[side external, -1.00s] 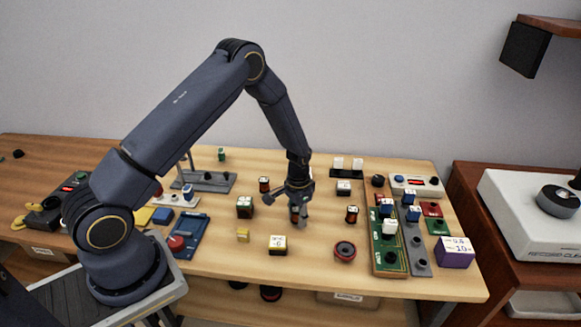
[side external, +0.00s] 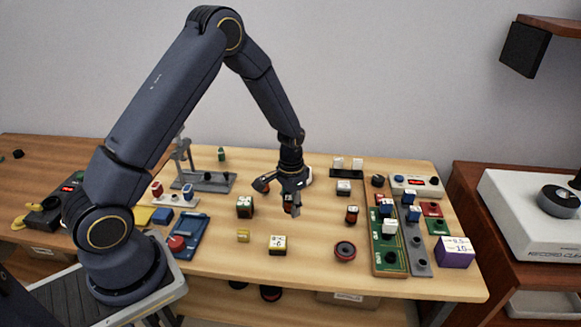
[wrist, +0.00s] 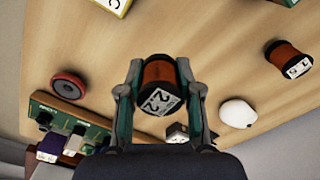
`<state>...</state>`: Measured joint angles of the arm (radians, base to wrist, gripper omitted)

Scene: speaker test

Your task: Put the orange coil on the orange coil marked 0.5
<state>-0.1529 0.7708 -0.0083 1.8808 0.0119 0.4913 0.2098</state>
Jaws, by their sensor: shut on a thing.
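My gripper (wrist: 159,80) is shut on an orange coil (wrist: 160,84) with dark ends; its white label reads 2.2. In the side external view my gripper (side external: 283,205) holds this coil over the middle of the table; any gap beneath it is hard to judge. A second orange coil (wrist: 287,59) stands at the right of the wrist view, its label small and ending in 5. Another orange coil (side external: 352,215) stands to the right of my gripper in the side external view, its marking unreadable.
A dark ring-shaped speaker (side external: 344,251) lies front right of my gripper. A green board (side external: 389,245) with blocks is at the right. A white round thing (wrist: 238,112) lies near the held coil in the wrist view.

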